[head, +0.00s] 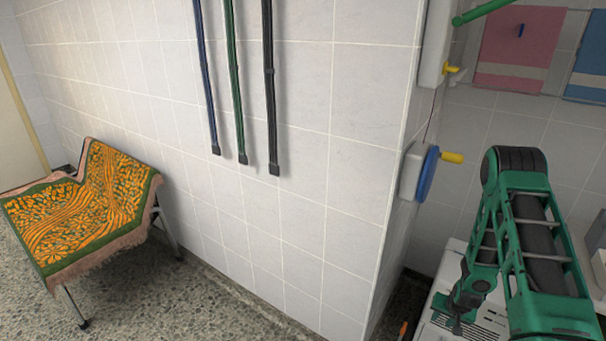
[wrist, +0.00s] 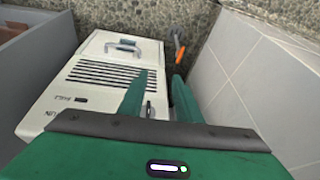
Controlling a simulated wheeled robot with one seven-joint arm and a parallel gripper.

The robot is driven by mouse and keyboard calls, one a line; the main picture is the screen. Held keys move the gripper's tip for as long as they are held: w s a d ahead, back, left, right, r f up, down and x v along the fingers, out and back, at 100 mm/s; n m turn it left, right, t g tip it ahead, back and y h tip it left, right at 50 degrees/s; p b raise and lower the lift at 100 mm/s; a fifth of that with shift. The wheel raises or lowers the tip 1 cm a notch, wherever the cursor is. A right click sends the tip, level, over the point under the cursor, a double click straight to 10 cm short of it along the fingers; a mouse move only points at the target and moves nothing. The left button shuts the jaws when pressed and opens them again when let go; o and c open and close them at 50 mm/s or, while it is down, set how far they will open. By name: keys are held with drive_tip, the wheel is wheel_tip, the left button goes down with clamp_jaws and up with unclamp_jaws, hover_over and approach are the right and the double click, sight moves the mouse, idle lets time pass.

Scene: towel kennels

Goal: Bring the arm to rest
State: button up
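My green arm (head: 535,230) is bent at the right of the head view, with its elbow up and its forearm hanging down. My gripper (head: 453,312) points down over a white vented box at the lower right. In the wrist view my gripper's (wrist: 160,88) two green fingers are apart with nothing held between them. Behind them is the white box (wrist: 100,55), with dark vent slots and a handle.
A tiled wall (head: 300,130) corner stands left of my arm, holding a blue dial with a yellow knob (head: 452,157). A tool with an orange grip (wrist: 180,55) is beside the box. A cloth-covered chair (head: 90,210) is far left; speckled floor lies before it.

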drive_tip(key=s+r+g, duration=0.1)
drive_tip(key=s+r, duration=0.2)
drive_tip(key=r, duration=0.8)
drive_tip(key=s+r, duration=0.4)
drive_tip(key=r, duration=0.7)
drive_tip(key=s+r+g, duration=0.1)
drive_tip(key=s+r, duration=0.2)
drive_tip(key=r, duration=0.8)
drive_tip(key=s+a+r, duration=0.2)
drive_tip(key=s+r, duration=0.3)
drive_tip(key=s, duration=0.3)
drive_tip(key=s+a+r+g+y, duration=0.1)
drive_tip(key=s+a+r, duration=0.2)
drive_tip(key=s, duration=0.6)
drive_tip(key=s+a+r, duration=0.3)
drive_tip(key=s+r, duration=0.4)
drive_tip(key=s, duration=0.1)
drive_tip(key=shift+s+r+g, duration=0.15)
drive_tip(key=shift+r+g, duration=0.15)
drive_tip(key=shift+r, duration=0.1)
drive_tip(key=shift+a, duration=0.1)
drive_tip(key=shift+w+f, duration=0.25)
drive_tip(key=shift+w, duration=0.4)
